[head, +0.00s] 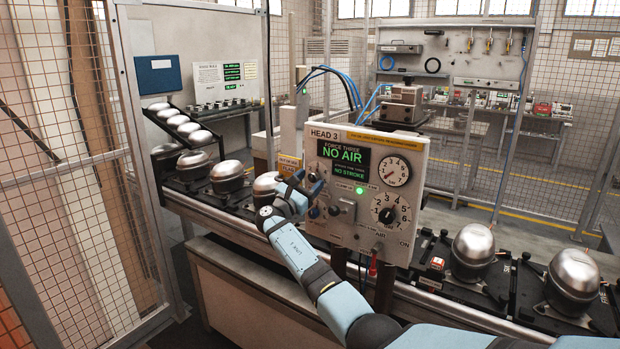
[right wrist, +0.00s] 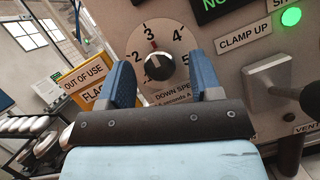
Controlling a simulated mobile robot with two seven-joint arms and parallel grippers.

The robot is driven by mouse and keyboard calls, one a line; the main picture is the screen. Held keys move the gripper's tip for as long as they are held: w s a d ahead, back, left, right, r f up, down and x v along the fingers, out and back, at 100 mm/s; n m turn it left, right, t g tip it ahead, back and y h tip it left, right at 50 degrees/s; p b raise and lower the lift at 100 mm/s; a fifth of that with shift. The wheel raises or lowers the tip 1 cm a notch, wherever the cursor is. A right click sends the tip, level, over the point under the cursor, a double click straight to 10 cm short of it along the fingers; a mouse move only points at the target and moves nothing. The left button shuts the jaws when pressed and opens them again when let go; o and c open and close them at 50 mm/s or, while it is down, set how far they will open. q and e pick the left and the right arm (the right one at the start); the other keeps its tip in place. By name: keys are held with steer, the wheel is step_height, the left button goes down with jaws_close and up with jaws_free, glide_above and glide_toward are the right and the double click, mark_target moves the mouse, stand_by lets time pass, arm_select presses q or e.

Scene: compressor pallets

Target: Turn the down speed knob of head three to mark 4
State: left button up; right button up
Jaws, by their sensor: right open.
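The head three panel (head: 340,225) stands in the middle of the head view. The down speed knob (right wrist: 158,67) is black on a white numbered dial (right wrist: 178,42) in the right wrist view; its red pointer line points up towards the 3. My right gripper (head: 305,185) is open at the panel's left side and hides most of that knob in the head view. In the right wrist view its blue fingers (right wrist: 163,75) are spread, with the knob framed between them; I cannot tell whether they touch it. My left gripper is not in view.
The panel also has a NO AIR display (head: 343,157), a gauge (head: 395,171), a larger dial with a black knob (head: 387,214) and a grey clamp lever (right wrist: 270,82). Steel compressors (head: 473,245) sit on dark pallets along the conveyor. An OUT OF USE sign (right wrist: 84,87) hangs left.

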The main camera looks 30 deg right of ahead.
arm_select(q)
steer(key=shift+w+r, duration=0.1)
arm_select(e)
steer(key=shift+w+d+r, duration=0.1)
steer(key=shift+w+d, duration=0.05)
steer(key=shift+d, duration=0.2)
steer(key=shift+c, duration=0.4)
